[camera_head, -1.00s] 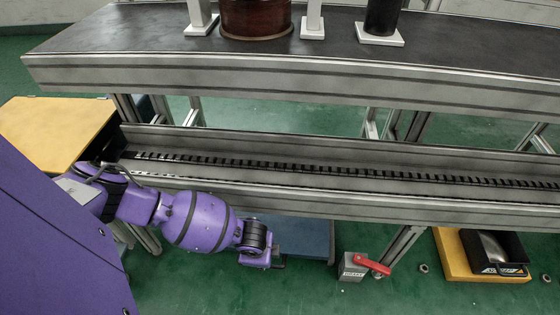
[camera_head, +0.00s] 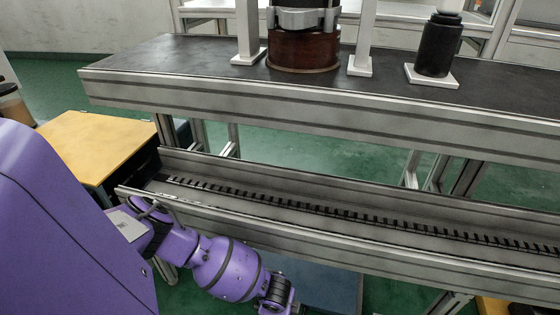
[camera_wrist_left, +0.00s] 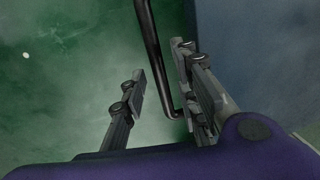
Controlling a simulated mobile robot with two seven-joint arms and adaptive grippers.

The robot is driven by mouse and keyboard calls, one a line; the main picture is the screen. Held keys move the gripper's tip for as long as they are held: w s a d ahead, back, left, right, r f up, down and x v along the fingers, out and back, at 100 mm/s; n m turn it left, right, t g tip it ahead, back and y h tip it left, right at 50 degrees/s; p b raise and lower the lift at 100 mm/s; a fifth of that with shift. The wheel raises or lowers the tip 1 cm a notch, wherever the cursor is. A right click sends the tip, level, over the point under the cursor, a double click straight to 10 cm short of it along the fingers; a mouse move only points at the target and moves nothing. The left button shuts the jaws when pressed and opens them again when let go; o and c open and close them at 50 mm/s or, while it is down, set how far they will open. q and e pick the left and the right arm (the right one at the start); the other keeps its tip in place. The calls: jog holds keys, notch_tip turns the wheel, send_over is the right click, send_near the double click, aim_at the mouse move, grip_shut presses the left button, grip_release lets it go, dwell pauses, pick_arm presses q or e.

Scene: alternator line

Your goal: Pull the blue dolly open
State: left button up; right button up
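The blue dolly (camera_head: 335,286) is low on the floor under the lower conveyor, partly hidden by my left arm and the frame's lower edge. In the left wrist view its blue surface (camera_wrist_left: 262,45) fills the upper right. A dark bent handle bar (camera_wrist_left: 152,48) runs down between the fingers of my left gripper (camera_wrist_left: 158,85), then bends right towards the right finger. The fingers are apart, with a clear gap beside the bar on the left. Contact between bar and right finger cannot be told. In the head view the left fingertips are hidden. My right gripper is out of view.
The lower conveyor (camera_head: 300,225) hangs above the dolly. The upper bench (camera_head: 200,62) carries a brown cylinder (camera_head: 303,50) and a black cylinder (camera_head: 437,48). A yellow-topped box (camera_head: 95,140) stands left. Green floor is bare left of the dolly in the wrist view.

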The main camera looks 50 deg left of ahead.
pick_arm(q)
grip_shut()
jog(key=shift+s, duration=0.1)
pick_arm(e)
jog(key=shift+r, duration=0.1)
